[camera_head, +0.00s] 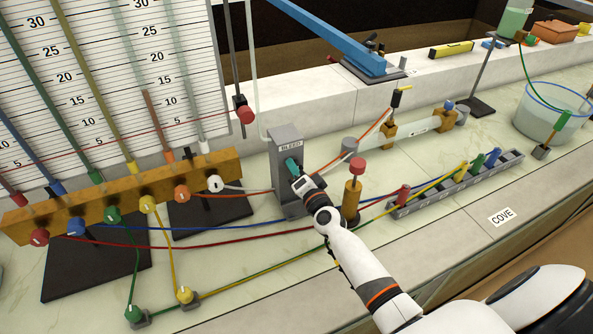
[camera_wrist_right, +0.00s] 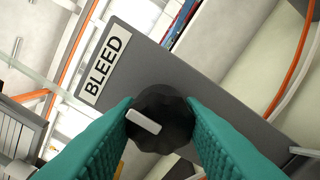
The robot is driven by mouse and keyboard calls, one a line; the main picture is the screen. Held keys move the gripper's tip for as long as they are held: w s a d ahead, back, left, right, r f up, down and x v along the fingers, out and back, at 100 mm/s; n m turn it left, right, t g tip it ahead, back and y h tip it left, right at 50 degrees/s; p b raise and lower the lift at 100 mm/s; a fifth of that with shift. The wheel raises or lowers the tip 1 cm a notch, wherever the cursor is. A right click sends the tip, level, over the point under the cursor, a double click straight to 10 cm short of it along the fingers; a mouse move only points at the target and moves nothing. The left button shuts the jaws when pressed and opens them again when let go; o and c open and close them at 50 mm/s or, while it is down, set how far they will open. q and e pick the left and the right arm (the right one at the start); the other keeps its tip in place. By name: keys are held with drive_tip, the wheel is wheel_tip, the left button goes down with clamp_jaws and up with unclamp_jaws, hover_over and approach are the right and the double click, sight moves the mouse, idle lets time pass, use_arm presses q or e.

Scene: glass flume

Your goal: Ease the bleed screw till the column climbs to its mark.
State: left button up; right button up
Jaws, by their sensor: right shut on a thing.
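The grey bleed block (camera_head: 286,150), labelled BLEED, stands right of the manometer board (camera_head: 122,75). Its bleed screw (camera_wrist_right: 168,112) is a black scalloped knob with a white pointer bar, seen in the right wrist view. My right gripper (camera_head: 293,166) has its teal fingers shut on this knob, one on each side. The board carries coloured columns in slanted tubes. The orange column (camera_head: 156,120) is short, while the green column (camera_head: 58,95) is tall. A thin red line with a red knob (camera_head: 245,115) crosses the board; it cuts the orange column below its top. The palest tube's level is unclear. My left gripper is not in view.
A wooden manifold (camera_head: 110,207) with coloured taps stands below the board. Red, blue, green and yellow hoses cross the bench. A brass post with a red cap (camera_head: 357,168) stands close right of my gripper. A grey hose rack (camera_head: 450,187) lies further right.

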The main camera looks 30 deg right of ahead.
drive_tip(key=o, duration=1)
drive_tip(key=s, duration=1.2)
drive_tip(key=shift+a, duration=0.35)
idle(0.4)
